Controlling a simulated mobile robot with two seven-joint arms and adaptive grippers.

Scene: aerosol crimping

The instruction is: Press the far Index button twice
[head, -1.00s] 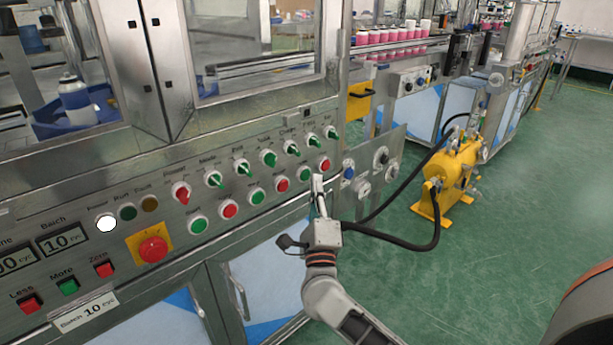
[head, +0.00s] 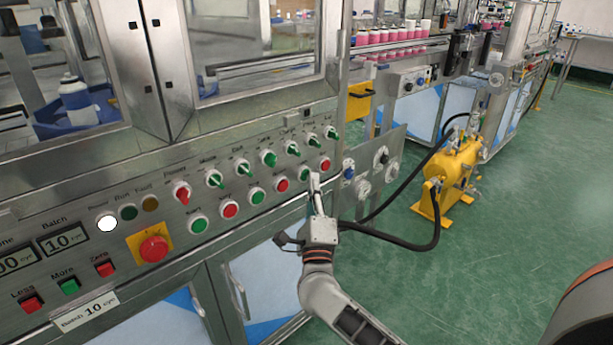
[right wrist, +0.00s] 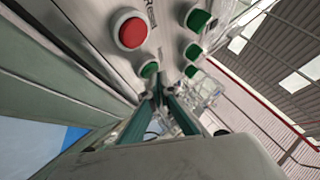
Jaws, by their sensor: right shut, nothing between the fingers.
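The control panel has a lower row of round red and green push buttons. Their labels are too small to read, so I cannot tell for sure which is the far Index button. At the row's far end are a green button (head: 308,174) and a red button (head: 325,164). My right gripper (head: 316,182) is shut and empty, its tips close beside the green one; contact cannot be told. The right wrist view shows the gripper fingers (right wrist: 161,98) pointing at the panel, with a green button (right wrist: 149,70) just beyond the tips and a red button (right wrist: 132,31) nearer. My left gripper is out of view.
Above the buttons runs a row of selector knobs (head: 268,159), mostly green. A red emergency stop (head: 153,248) on a yellow plate and a lit white lamp (head: 107,223) sit left. A black hose (head: 420,247) and yellow pump unit (head: 447,180) stand right. Green floor is open beyond.

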